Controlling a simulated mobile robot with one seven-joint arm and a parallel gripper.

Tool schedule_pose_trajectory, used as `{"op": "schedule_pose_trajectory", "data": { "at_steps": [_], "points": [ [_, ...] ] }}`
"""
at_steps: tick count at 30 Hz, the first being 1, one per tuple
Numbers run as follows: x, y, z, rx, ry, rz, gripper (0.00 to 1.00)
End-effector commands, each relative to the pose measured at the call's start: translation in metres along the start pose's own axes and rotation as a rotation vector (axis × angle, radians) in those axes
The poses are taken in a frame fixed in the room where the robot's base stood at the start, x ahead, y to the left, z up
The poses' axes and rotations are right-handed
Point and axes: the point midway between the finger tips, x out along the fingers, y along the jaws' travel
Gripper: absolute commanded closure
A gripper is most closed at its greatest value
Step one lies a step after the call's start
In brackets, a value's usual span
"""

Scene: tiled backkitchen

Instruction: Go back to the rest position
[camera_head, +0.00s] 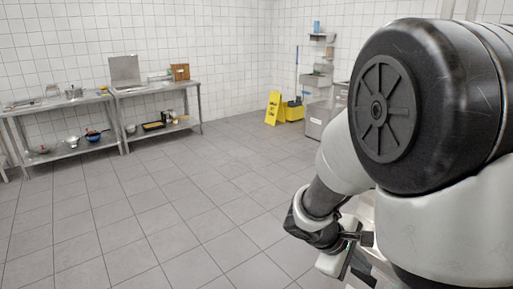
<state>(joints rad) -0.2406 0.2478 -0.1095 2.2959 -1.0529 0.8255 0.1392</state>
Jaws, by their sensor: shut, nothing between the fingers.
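My gripper (363,239) is at the lower right, at the end of my folded arm. Its dark fingers are small in the picture and partly hidden by my own arm links, which fill the right side. The fingers look shut with nothing between them. A light grey surface shows just below and behind the gripper; most of it is hidden by my arm.
Steel worktables (157,88) with pots and bowls stand along the left wall. A yellow wet-floor sign (273,108) stands by a yellow bucket (294,111) at the back. A steel cabinet (318,118) is right of them. The tiled floor (170,215) between is clear.

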Motion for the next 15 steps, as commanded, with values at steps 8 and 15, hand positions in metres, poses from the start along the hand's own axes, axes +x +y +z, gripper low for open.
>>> {"op": "schedule_pose_trajectory", "data": {
  "at_steps": [8,15],
  "points": [
    [-0.097,-0.019,0.063,0.532,0.197,-0.248,1.0],
    [-0.158,-0.042,0.08,0.789,0.374,-0.403,1.0]
  ]
}}
